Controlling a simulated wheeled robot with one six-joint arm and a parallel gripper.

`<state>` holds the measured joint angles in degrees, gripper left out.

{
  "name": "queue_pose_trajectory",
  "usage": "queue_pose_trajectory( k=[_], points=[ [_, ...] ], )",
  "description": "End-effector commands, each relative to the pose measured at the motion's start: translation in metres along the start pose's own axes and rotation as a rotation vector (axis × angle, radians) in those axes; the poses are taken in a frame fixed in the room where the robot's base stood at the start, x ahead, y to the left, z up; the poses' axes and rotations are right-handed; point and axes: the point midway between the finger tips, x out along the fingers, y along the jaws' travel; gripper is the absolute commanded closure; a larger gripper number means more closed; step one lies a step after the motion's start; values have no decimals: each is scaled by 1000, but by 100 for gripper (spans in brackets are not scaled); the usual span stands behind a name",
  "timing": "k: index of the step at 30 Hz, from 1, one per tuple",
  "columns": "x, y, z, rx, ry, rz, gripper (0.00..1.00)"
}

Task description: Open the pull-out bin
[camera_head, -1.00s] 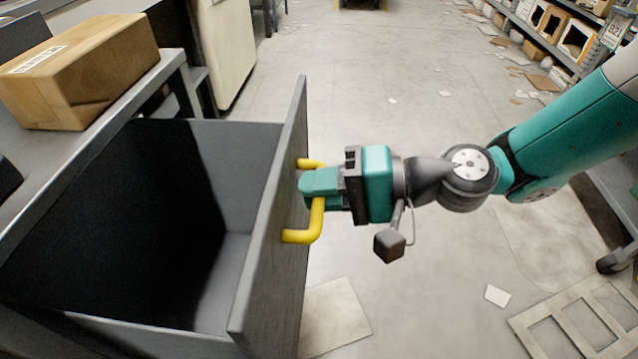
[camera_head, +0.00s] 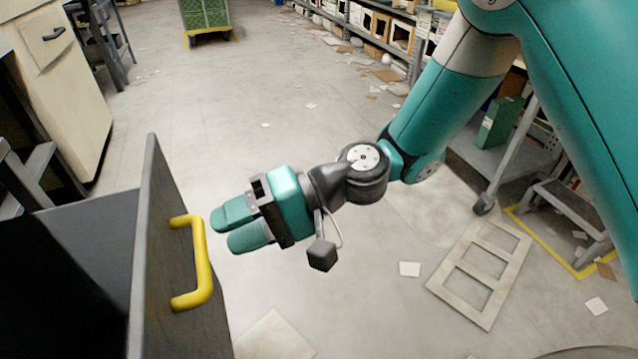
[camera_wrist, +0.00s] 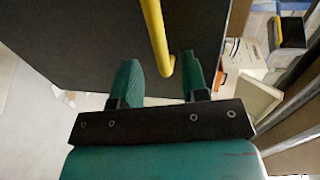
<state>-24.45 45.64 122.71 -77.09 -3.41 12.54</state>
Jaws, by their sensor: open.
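The grey pull-out bin (camera_head: 150,250) stands pulled out at the left of the head view, with its front panel toward my gripper. Its interior shows only in part, at the left edge. A yellow bar handle (camera_head: 203,265) is fixed on the front panel. My gripper (camera_head: 228,228) is open and empty, just to the right of the handle and apart from it. In the wrist view, the yellow handle (camera_wrist: 154,35) runs down from the top between the two green fingers (camera_wrist: 162,75), beyond their tips or near them; the exact gap is hard to tell.
A cream cabinet (camera_head: 65,90) stands at the upper left. Shelves with boxes (camera_head: 375,30) line the back right. A flat pale frame (camera_head: 480,270) and paper scraps lie on the floor. A step stool (camera_head: 570,210) stands at the right. The middle floor is mostly clear.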

Motion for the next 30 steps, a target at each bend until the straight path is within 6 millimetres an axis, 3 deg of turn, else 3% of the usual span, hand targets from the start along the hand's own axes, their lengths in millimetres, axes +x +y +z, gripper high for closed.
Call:
queue_pose_trajectory(
  k=[1, 9, 15, 21, 30],
  points=[
    [-16, -3, -1, 3, 7, -1, 59],
    [-83, -2, -1, 1, 7, -1, 59],
    [-114, -1, 0, 0, 4, -1, 59],
    [-124, 0, 0, -1, 1, 0, 59],
    [-124, 0, 0, -1, 1, 0, 59]
  ],
)
